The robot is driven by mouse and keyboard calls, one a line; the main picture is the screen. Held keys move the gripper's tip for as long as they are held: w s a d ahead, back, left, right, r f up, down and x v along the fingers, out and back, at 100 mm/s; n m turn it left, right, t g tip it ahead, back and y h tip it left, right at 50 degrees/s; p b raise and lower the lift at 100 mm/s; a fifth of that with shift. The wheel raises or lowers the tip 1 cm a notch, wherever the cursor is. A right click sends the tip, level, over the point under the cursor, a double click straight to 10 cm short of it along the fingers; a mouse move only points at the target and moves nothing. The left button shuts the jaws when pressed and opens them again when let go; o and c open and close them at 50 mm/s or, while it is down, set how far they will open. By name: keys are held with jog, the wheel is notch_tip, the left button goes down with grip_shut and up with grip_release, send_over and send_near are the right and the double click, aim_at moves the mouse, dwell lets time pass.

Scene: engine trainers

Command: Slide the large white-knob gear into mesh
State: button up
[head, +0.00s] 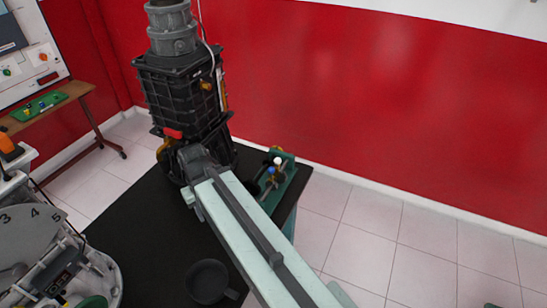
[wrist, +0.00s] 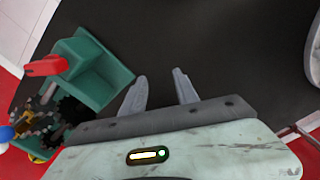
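A green gear trainer (head: 283,183) stands at the right edge of the dark table in the head view, with a white knob (head: 278,160) and a blue knob (head: 270,170) on top. In the wrist view its green housing (wrist: 105,75) with a red lever (wrist: 46,66) is at left. Dark toothed gears (wrist: 72,110) and the blue knob (wrist: 6,133) show below it. I cannot tell which gear bears the white knob, or whether the gears mesh. My gripper (wrist: 163,83) is open and empty, right of the housing; my arm hides its fingertips in the head view.
A tall black engine unit (head: 183,90) stands at the table's far end. A black round cup (head: 207,281) is on the near part of the dark table (head: 130,225). A grey numbered dial (head: 30,240) is at left. The tabletop between them is bare.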

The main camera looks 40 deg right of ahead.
jog(key=shift+o, duration=1.1)
jog(key=shift+w+d, duration=0.1)
jog(key=shift+w, duration=0.05)
notch_tip(320, 180, up, 11)
jog(key=m+t+p, duration=0.2)
jog(key=m+p, duration=0.8)
jog(key=m, duration=0.4)
send_over(277, 160)
jog(key=d, duration=0.1)
jog(key=shift+y, duration=0.4)
jog(key=f+b, duration=0.7)
jog(key=f, duration=0.1)
jog(key=shift+w+a+f+b, duration=0.15)
jog(key=shift+w+b, duration=0.15)
jog(key=shift+b, duration=0.05)
